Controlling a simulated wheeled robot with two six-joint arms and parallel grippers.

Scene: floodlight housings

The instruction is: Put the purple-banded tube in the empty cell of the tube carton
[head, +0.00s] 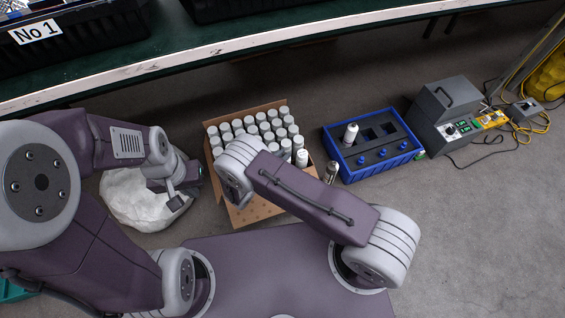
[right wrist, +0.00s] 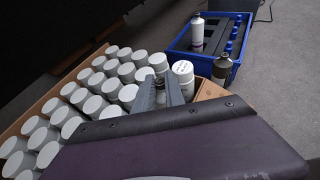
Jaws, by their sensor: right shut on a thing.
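The tube carton (head: 262,207) is an open cardboard box holding rows of white-capped tubes; it also shows in the right wrist view (right wrist: 207,92). My right gripper (right wrist: 161,90) is over the carton's right part, shut on a narrow thing, apparently a tube, mostly hidden by the fingers. My right arm hides the carton's front part in the head view, so the empty cell cannot be made out. My left gripper (head: 180,190) is by a white bag; its jaw opening is unclear.
A blue crate (head: 345,176) right of the carton holds a white bottle (head: 351,135) and blue-topped items. A grey bottle (right wrist: 223,69) stands between carton and crate. The white bag (head: 140,203) lies left. A grey instrument box (head: 446,108) and cables are far right. A shelf edge runs behind.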

